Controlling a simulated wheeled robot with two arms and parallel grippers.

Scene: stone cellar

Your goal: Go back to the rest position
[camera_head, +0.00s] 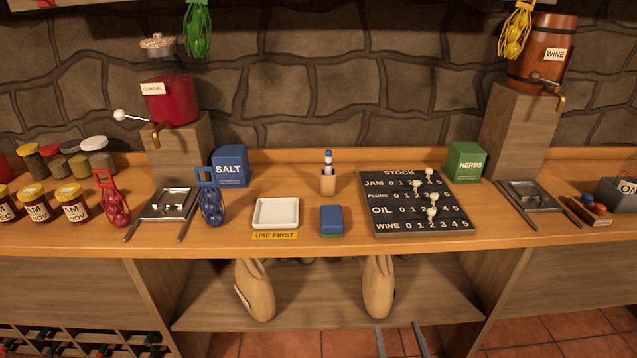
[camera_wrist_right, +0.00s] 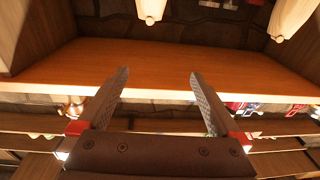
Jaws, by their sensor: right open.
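My right gripper (camera_head: 400,335) shows as two grey fingers at the bottom edge of the head view, low in front of the counter. In the right wrist view the gripper (camera_wrist_right: 157,80) is open, with nothing between its fingers. My left gripper is not in the head view.
The wooden counter (camera_head: 305,244) carries a scoreboard (camera_head: 390,215), a white tray (camera_head: 276,228), a blue block (camera_head: 332,220) and several jars. Tiled floor (camera_head: 575,328) shows lower right.

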